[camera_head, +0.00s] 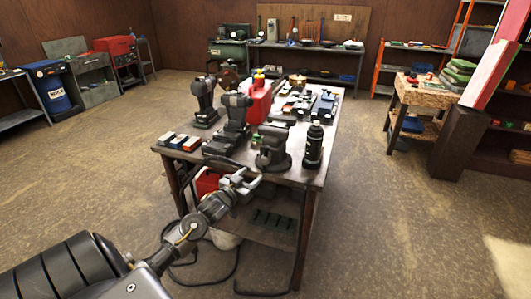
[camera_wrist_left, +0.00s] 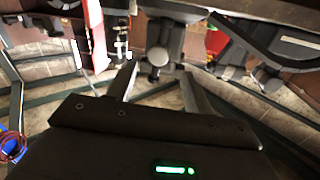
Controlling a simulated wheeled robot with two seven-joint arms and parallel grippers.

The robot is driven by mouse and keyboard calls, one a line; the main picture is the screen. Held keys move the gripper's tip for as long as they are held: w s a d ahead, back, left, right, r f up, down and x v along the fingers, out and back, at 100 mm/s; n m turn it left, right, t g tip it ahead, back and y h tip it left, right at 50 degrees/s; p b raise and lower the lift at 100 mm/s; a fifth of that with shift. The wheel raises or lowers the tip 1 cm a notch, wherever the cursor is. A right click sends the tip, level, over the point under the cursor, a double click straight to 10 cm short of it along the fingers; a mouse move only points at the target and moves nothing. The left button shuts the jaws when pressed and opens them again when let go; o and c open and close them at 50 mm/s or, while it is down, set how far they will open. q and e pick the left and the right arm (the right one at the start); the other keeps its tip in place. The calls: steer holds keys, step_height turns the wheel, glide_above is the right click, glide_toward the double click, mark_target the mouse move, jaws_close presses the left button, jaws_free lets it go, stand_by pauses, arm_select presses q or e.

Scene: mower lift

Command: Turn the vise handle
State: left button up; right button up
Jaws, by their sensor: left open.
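The dark grey vise (camera_head: 272,147) stands on the near end of the wooden workbench (camera_head: 318,170). Its handle is too small to make out clearly in the head view. My left gripper (camera_head: 242,184) is open and empty, in front of the bench's near edge, a little lower and to the left of the vise. In the left wrist view the open fingers (camera_wrist_left: 157,86) spread apart, with a grey metal part (camera_wrist_left: 157,58) with a round end beyond and between them. I cannot tell whether this is the vise's screw end. My right gripper is not in view.
A black bottle (camera_head: 314,146) stands right of the vise. Power tools (camera_head: 236,115), a red can (camera_head: 258,100) and small boxes (camera_head: 180,141) crowd the bench. A red container (camera_head: 207,182) sits below the top. Open floor (camera_head: 380,220) lies to the right.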

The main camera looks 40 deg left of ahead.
mark_target(265, 156)
arm_select(q)
steer(key=w+r, duration=0.1)
steer(key=w, duration=0.2)
steer(key=w+a+p, duration=0.1)
steer(key=w, duration=0.3)
steer(key=w+r+p, duration=0.1)
steer(key=w, duration=0.3)
steer(key=shift+a+r, duration=0.2)
steer(key=shift+r, duration=0.1)
steer(key=shift+s, duration=0.1)
steer(key=c, duration=0.9)
